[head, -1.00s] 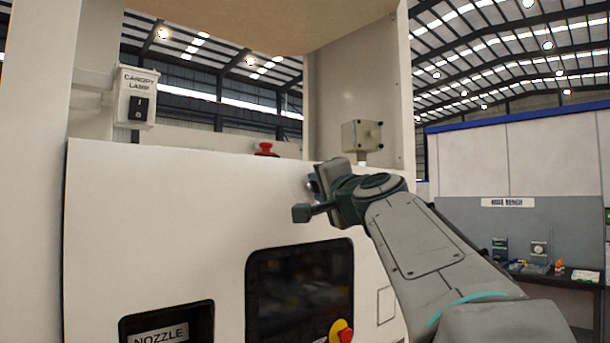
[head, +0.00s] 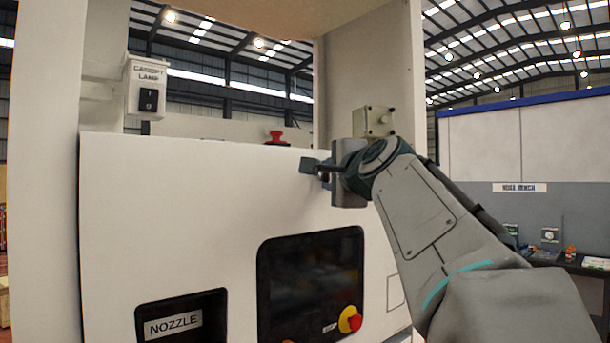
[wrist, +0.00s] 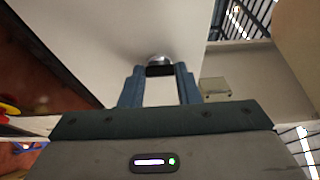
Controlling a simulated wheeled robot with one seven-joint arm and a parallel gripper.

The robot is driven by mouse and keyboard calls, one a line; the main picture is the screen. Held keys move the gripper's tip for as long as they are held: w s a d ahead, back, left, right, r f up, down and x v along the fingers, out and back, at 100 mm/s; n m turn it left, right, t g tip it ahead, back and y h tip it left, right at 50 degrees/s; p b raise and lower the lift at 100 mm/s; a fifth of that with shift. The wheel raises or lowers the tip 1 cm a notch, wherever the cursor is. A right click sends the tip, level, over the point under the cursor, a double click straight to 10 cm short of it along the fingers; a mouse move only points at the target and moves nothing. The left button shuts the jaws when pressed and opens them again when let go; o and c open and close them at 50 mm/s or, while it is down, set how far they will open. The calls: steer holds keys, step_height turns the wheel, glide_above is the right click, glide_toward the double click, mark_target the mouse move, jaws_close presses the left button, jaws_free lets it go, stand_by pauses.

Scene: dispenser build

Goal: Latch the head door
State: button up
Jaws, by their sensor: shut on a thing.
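The head door appears to be the broad white front panel (head: 190,200) in the head view. It looks flush, but its edges and latch state cannot be told. My gripper (head: 318,172) is at the panel's upper right, below its top edge. In the wrist view, the two fingers of my gripper (wrist: 160,76) are shut on a small black piece, seemingly the latch knob (wrist: 160,71). A round silver part (wrist: 159,58) sits just beyond it against the white surface.
A dark screen (head: 305,275) with a red and yellow stop button (head: 350,319) is below the gripper. A nozzle recess (head: 180,318) is at lower left. A red button (head: 276,137) and a beige box (head: 373,122) stand behind the panel's top. A lamp switch (head: 147,88) is at upper left.

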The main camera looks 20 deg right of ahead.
steer(key=o, duration=1)
steer(key=s+b, duration=0.4)
steer(key=s, duration=0.9)
steer(key=shift+s+b, duration=0.3)
steer(key=shift+s, duration=0.1)
steer(key=w+a+f+n+g+y, duration=0.1)
steer(key=a+f+n+g, duration=0.25)
steer(key=f, duration=1.05)
steer(key=w+a+f+n+g, duration=0.1)
steer(key=a+f+n+g, duration=0.3)
steer(key=f, duration=1)
steer(key=s+f+n+g, duration=0.2)
steer(key=s+f+n, duration=0.1)
steer(key=f, duration=0.5)
steer(key=s+a+f+n+g+b, duration=0.1)
steer(key=s+f+n, duration=0.3)
steer(key=f, duration=0.5)
steer(key=s+a+f+n+g+h, duration=0.1)
steer(key=s+f+n+g, duration=0.2)
steer(key=s+f, duration=0.3)
step_height(320, 180, down, 3)
steer(key=shift+a+f+n+g+b, duration=0.15)
steer(key=shift+f+n+g+b, duration=0.05)
steer(key=shift+n+g+b, duration=0.15)
